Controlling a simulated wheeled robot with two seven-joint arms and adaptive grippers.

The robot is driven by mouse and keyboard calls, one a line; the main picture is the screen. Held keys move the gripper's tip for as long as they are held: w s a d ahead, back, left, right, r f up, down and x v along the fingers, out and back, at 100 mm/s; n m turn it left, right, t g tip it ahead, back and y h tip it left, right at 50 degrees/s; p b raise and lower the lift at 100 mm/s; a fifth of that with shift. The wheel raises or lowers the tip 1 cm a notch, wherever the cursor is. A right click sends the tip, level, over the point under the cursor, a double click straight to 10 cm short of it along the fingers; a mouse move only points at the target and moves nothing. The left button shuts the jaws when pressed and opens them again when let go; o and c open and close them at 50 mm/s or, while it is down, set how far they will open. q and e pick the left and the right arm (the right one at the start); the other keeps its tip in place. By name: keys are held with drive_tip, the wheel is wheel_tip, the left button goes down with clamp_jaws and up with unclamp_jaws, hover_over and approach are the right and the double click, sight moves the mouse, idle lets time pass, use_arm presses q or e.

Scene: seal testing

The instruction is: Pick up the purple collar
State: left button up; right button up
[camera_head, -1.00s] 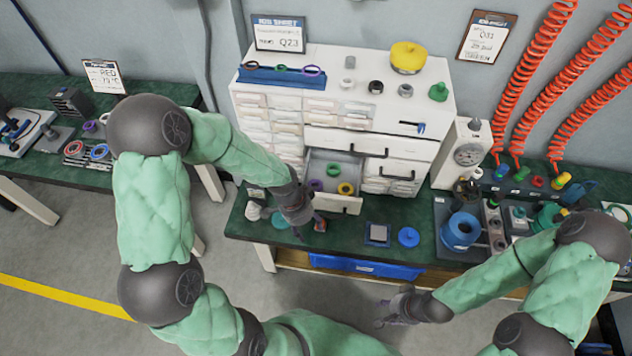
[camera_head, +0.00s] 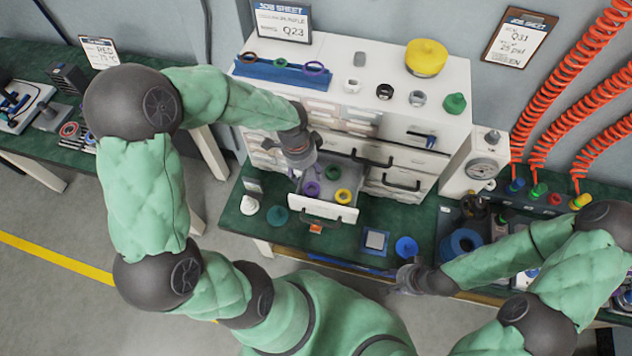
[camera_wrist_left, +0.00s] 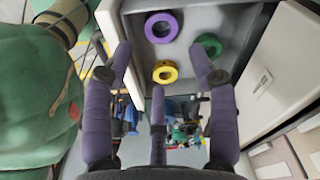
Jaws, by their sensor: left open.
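The purple collar (camera_head: 311,188) lies flat in the open drawer (camera_head: 322,208) of the white cabinet, near the drawer's left side. In the left wrist view the purple collar (camera_wrist_left: 161,27) is a thick ring with a round hole, lying on the grey drawer floor. My left gripper (camera_head: 303,168) is over the left part of the drawer, just behind the collar in the head view. In the left wrist view its fingers (camera_wrist_left: 160,55) are spread and empty, with the collar beyond the tips. My right gripper (camera_head: 398,282) is by the bench's front edge, away from the drawer; its fingers are too small to judge.
A green collar (camera_head: 333,173) and a yellow collar (camera_head: 343,196) share the drawer. The drawer walls stand close around them. A blue rack (camera_head: 283,72) with rings is on the cabinet top. A blue disc (camera_head: 406,247) and a square pad (camera_head: 375,241) lie on the bench.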

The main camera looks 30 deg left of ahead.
use_arm(q)
drive_tip(key=b, duration=0.2)
hover_over(313, 191)
drive_tip(key=s+a, duration=0.1)
wheel_tip(313, 191, down, 5)
drive_tip(key=shift+f, duration=0.1)
drive_tip(key=f, duration=0.1)
drive_tip(key=f+b, duration=0.1)
drive_tip(key=f, duration=0.1)
drive_tip(key=f+b, duration=0.1)
drive_tip(key=f, duration=0.1)
drive_tip(key=shift+w+d, duration=0.3)
drive_tip(key=shift+w, duration=0.05)
drive_tip(key=shift+r, duration=0.1)
drive_tip(key=c, duration=1.1)
